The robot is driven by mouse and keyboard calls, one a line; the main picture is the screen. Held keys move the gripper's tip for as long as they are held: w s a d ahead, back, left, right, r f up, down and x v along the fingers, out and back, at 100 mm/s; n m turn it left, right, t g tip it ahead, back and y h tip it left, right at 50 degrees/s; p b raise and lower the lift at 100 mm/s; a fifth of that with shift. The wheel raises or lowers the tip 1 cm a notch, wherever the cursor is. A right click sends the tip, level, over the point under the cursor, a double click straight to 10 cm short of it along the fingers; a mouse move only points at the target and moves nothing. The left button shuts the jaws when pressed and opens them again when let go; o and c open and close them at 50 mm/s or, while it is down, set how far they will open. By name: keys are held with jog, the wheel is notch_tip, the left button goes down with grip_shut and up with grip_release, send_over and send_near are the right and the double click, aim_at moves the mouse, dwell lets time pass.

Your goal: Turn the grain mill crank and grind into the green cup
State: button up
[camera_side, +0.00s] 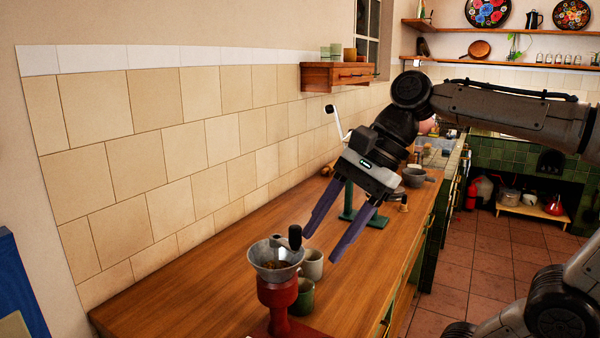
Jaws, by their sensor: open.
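The red grain mill (278,294) stands near the front of the wooden counter, with a metal hopper (268,262) on top holding brown grain. A black knob (295,237) shows at the hopper's right rim; the crank arm below it is mostly hidden. The green cup (303,298) stands just right of the mill, partly hidden by it. A pale grey cup (313,264) stands behind the green cup. My gripper (320,248) is open and empty, its two long purple fingers pointing down toward the lower left. They appear above and right of the knob, apart from it.
Behind my gripper is a green stand (350,213), and a pale crank handle with a black knob (329,109) rises nearby. Grey bowls (414,177) sit farther back. A tiled wall runs along the left. The counter (185,290) left of the mill is clear.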

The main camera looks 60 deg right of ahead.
jog(key=w+d+r+m+y, duration=0.1)
jog(key=w+d+r+m, duration=0.1)
jog(key=w+r+m, duration=0.3)
jog(key=m+t, duration=0.1)
jog(key=m, duration=0.1)
send_over(296, 226)
jog(key=shift+s+d+r, duration=0.2)
jog(key=shift+s+d, duration=0.05)
jog(key=shift+d, duration=0.05)
jog(key=shift+f, duration=4.25)
jog(key=shift+f, duration=0.1)
jog(key=shift+c, duration=0.3)
grip_shut()
jog(key=d, duration=0.3)
jog(key=w+d, duration=0.1)
jog(key=d, duration=0.1)
jog(key=shift+d, duration=0.2)
jog(key=shift+c, duration=0.2)
grip_release()
